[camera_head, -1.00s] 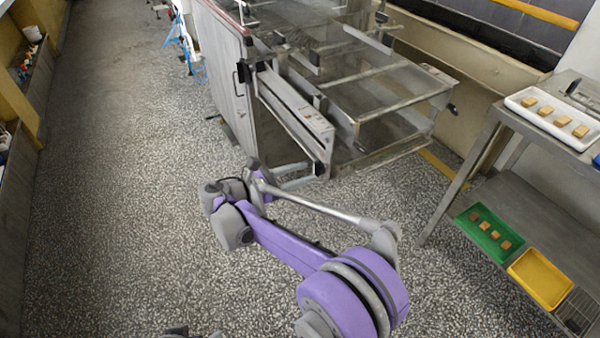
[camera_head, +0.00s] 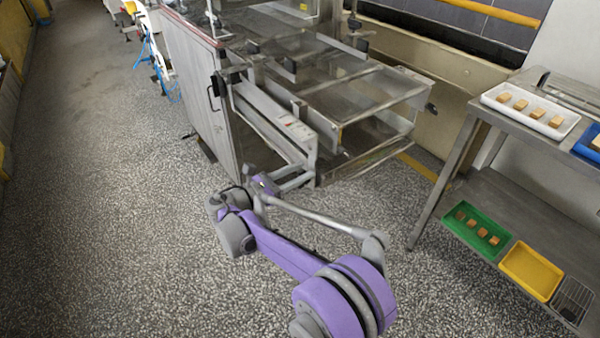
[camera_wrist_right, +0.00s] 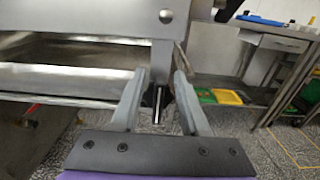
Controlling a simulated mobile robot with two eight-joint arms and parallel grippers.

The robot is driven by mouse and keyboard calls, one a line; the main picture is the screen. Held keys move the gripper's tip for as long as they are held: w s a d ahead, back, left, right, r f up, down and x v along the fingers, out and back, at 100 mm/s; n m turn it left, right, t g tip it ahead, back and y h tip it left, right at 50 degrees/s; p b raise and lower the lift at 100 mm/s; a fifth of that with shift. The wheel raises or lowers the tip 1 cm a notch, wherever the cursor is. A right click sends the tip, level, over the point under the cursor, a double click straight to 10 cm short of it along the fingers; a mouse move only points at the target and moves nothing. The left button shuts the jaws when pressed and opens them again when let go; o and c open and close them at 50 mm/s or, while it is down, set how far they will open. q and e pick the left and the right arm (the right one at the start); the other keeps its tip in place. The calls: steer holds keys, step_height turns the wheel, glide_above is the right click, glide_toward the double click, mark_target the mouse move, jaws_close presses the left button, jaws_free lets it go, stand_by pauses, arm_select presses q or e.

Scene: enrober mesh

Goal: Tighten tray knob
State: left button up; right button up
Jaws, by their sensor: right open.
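The steel machine (camera_head: 195,85) has an open mesh tray frame (camera_head: 385,88) on its right side. A black knob (camera_head: 430,108) sticks out at the frame's far right corner. My right gripper (camera_head: 300,175) is low at the machine's near corner, with its fingers pointing at it. In the right wrist view my right gripper (camera_wrist_right: 160,78) is open, its two grey fingers apart. A short metal pin (camera_wrist_right: 158,103) with a dark part beside it shows between them, not gripped. Whether this is the tray knob, I cannot tell. My left gripper is out of view.
A steel table (camera_head: 470,125) stands at the right, with a white tray (camera_head: 530,111) of brown pieces on top. Its lower shelf holds a green tray (camera_head: 478,232) and a yellow tray (camera_head: 530,270).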

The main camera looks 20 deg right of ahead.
steer(key=shift+d, duration=0.15)
steer(key=shift+c, duration=0.2)
jaws_close()
